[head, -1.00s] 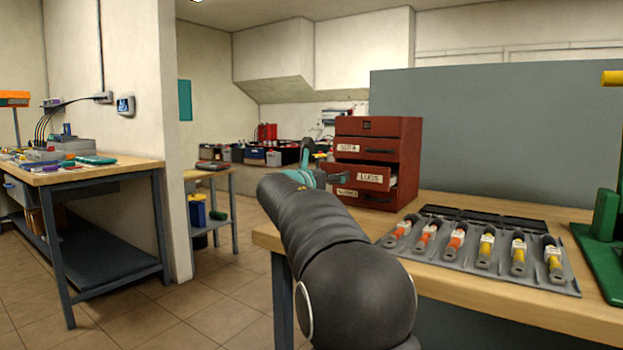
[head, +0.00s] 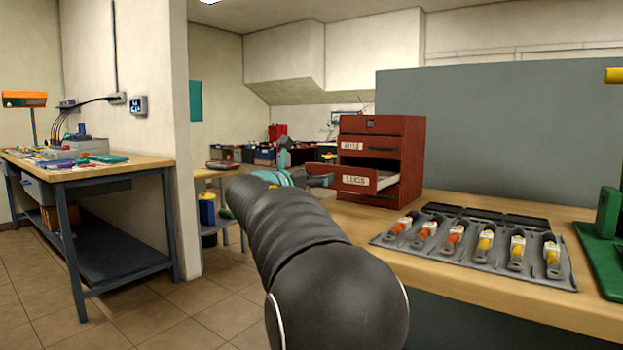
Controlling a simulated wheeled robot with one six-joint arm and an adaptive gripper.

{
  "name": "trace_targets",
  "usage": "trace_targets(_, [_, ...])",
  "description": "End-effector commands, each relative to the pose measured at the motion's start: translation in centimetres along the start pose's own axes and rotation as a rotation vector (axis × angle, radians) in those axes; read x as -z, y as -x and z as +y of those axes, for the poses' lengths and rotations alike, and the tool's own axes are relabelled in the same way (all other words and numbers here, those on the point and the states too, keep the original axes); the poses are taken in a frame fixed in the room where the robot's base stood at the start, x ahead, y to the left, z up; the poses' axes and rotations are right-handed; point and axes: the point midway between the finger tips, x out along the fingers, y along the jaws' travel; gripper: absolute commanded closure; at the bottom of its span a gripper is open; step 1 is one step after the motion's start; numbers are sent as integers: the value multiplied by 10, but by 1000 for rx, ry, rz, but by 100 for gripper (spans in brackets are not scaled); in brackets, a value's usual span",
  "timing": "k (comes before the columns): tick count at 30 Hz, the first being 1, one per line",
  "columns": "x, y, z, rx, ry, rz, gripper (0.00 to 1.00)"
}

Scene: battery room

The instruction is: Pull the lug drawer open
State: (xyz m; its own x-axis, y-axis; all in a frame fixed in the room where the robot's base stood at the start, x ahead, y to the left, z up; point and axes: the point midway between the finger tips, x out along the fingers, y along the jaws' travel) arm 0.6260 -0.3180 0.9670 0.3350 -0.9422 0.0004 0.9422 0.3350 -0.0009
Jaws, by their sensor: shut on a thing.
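The red drawer cabinet (head: 381,127) stands on the wooden bench. Its lug drawer (head: 383,186), with a white label reading LUGS, is pulled well out toward the left, and its pale inside shows. My gripper (head: 322,181) is at the left end of the drawer front and shut on the drawer's handle. The handle itself is mostly hidden by the fingers. My arm reaches in from the bottom of the head view.
A grey tray (head: 385,243) with several orange and yellow tools lies on the bench (head: 471,303) right of my arm. A green stand (head: 607,240) is at the far right. Another workbench (head: 130,172) stands left. Floor between the benches is clear.

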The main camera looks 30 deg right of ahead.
Motion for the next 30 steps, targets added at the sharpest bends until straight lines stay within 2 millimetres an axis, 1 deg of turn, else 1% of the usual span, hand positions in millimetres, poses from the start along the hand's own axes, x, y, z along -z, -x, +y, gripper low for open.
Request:
trace_targets(1, [0,-1,-3,9,0,0,12])
trace_targets(2, [0,-1,-3,9,0,0,9])
trace_targets(13, [0,3,2,-2,0,0,9])
trace_targets(17, [0,10,2,-4,0,0,9])
trace_targets(20, [-1,23,2,-4,0,0,9])
trace_targets(30, [0,88,1,-2,0,1,9])
